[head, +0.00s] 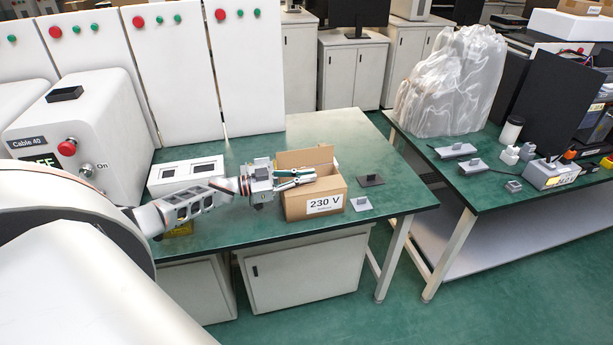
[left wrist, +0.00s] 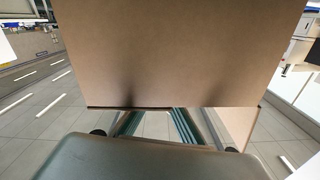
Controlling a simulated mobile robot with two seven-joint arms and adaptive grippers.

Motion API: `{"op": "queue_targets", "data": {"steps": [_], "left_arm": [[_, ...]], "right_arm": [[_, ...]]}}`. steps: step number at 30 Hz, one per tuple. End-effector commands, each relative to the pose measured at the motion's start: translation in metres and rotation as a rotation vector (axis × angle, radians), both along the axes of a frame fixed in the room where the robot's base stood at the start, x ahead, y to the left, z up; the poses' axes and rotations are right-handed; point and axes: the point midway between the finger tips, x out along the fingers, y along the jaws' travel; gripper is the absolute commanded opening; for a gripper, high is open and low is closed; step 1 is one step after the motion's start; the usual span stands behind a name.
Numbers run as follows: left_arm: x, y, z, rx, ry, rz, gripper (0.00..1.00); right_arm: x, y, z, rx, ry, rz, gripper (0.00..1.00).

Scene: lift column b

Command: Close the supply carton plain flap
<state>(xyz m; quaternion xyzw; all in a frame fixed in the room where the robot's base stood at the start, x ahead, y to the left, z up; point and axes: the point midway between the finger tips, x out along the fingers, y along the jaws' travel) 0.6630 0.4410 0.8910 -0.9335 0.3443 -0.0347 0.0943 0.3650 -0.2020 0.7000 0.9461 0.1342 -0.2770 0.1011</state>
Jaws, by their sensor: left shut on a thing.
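The supply carton (head: 296,207) is an open brown cardboard box on the green-topped bench, with a "230 V" label on its front. One flap (head: 305,157) stands up at its back. My left gripper (head: 312,176) reaches in from the left over the carton's top, with its fingers shut on a carton flap. In the left wrist view, a plain brown cardboard panel (left wrist: 170,50) fills the upper middle, its lower edge at the fingers (left wrist: 158,118). The gripper hides part of the carton's opening. My right gripper is not in view.
A white two-window box (head: 170,178) and a grey control box (head: 85,125) stand left of the carton. A second green bench (head: 455,175) holds plastic wrap (head: 450,85) and several small devices.

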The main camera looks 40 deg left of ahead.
Motion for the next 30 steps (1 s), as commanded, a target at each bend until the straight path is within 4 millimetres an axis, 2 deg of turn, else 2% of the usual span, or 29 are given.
{"op": "queue_targets", "data": {"steps": [1,3,4,17,20,30], "left_arm": [[0.0,0.0,0.001,-0.001,-0.001,0.0,0.0],[0.0,0.0,0.001,0.0,-0.001,0.0,0.18],[0.0,0.0,0.001,0.0,-0.001,0.0,0.23],[-0.005,0.004,0.0,0.002,-0.001,0.0,0.23],[-0.015,0.013,-0.001,0.003,0.001,0.002,0.23],[-0.066,0.057,-0.001,0.003,0.002,0.001,0.23]], "right_arm": [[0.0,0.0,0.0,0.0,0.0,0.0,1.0],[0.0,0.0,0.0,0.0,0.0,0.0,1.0],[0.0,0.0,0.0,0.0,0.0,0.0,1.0],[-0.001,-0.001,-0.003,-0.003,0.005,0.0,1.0],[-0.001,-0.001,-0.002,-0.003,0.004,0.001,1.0],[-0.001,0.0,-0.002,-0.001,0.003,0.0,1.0]]}}
